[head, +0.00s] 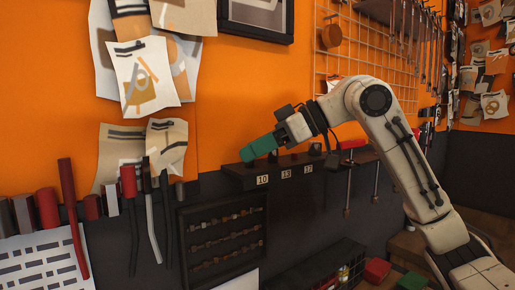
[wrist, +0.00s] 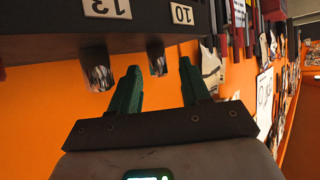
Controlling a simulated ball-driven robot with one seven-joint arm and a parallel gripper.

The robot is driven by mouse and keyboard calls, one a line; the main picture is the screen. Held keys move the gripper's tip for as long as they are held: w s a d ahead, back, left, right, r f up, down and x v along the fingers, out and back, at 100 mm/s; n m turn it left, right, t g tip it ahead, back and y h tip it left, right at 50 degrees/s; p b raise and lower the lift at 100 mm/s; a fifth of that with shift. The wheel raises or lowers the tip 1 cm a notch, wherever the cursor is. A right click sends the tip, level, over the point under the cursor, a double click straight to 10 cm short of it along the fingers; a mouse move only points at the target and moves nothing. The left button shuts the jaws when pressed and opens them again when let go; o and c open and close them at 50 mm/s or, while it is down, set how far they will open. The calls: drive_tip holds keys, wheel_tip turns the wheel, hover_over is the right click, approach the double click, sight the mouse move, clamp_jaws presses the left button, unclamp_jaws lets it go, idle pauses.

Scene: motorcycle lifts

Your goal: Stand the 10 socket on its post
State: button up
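The dark rack (head: 276,182) on the wall carries the labels 10, 13 and 17. In the upside-down wrist view, a small shiny metal cylinder (wrist: 157,60) projects from the rack (wrist: 60,47) at the 10 label. It looks like the 10 socket; its post is not visible. It shows between my fingertips, with gaps on both sides. My gripper (wrist: 160,68) has its green fingers spread. In the head view, my gripper (head: 258,149) is just above the rack's left end and hides the 10 place.
A wider metal cylinder (wrist: 97,68) projects at the 13 label, close beside one finger. A wire tool grid (head: 365,45) hangs above right. Hanging tools (head: 130,205) line the wall at left. A dark framed panel (head: 225,235) is below the rack.

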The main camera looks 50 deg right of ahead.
drive_tip(key=shift+d, duration=0.1)
drive_tip(key=b+v, duration=0.2)
drive_tip(key=v, duration=0.8)
drive_tip(key=shift+s+d+r, duration=0.1)
drive_tip(key=shift+s+r, duration=0.1)
drive_tip(key=shift+s, duration=0.1)
drive_tip(key=shift+s, duration=0.1)
